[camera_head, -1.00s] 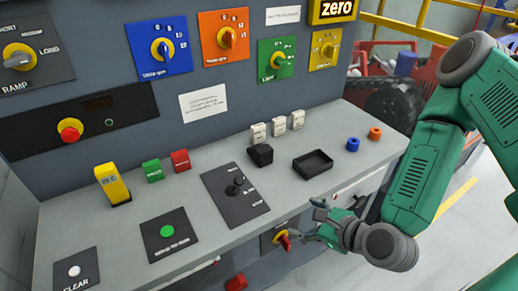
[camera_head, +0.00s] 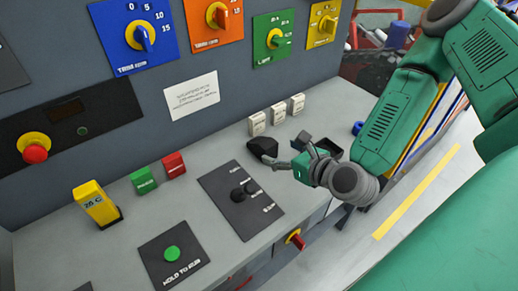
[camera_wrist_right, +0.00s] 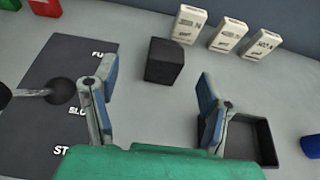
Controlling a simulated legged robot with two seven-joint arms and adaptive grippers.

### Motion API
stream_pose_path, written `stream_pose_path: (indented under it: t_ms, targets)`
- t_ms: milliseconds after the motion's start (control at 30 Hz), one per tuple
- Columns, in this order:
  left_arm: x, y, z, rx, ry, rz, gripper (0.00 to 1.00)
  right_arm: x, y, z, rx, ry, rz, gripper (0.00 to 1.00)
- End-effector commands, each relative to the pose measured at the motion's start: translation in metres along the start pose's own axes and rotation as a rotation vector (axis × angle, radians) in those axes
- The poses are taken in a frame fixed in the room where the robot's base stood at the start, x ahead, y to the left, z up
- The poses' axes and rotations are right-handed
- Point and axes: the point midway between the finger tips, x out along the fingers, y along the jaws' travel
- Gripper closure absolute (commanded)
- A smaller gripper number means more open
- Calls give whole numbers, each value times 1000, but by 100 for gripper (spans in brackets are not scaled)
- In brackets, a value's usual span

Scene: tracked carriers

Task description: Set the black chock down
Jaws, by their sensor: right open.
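The black chock (camera_head: 262,147) is a small dark block standing on the grey console top (camera_head: 205,171). In the right wrist view the chock (camera_wrist_right: 164,62) lies just beyond the gap between my fingertips, with no finger seen touching it. My right gripper (camera_head: 288,153) is open and empty, close beside the chock in the head view. In the wrist view the right gripper (camera_wrist_right: 158,80) has its blue-padded fingers wide apart. My left gripper is in neither view.
White labelled blocks (camera_head: 277,113) stand behind the chock. A black tray (camera_wrist_right: 277,139) lies right of it, partly hidden by my gripper, with a blue piece (camera_wrist_right: 311,147) beyond. A black lever panel (camera_head: 240,205) lies left. Yellow, green and red blocks stand farther left.

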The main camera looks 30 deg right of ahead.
Motion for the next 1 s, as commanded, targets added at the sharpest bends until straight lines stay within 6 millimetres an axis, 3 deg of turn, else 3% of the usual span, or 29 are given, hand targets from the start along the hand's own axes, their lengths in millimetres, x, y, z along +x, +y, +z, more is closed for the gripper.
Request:
stream_pose_path:
  t_ms: [133,433,700,1000]
  targets:
    - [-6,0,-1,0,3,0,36,29,-1,2,-2,-1,0,33]
    - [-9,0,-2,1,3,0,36,53,-2,3,-1,0,1,33]
    - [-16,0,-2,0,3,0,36,91,-3,4,-3,0,-1,33]
    - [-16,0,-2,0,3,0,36,96,-6,2,2,1,0,33]
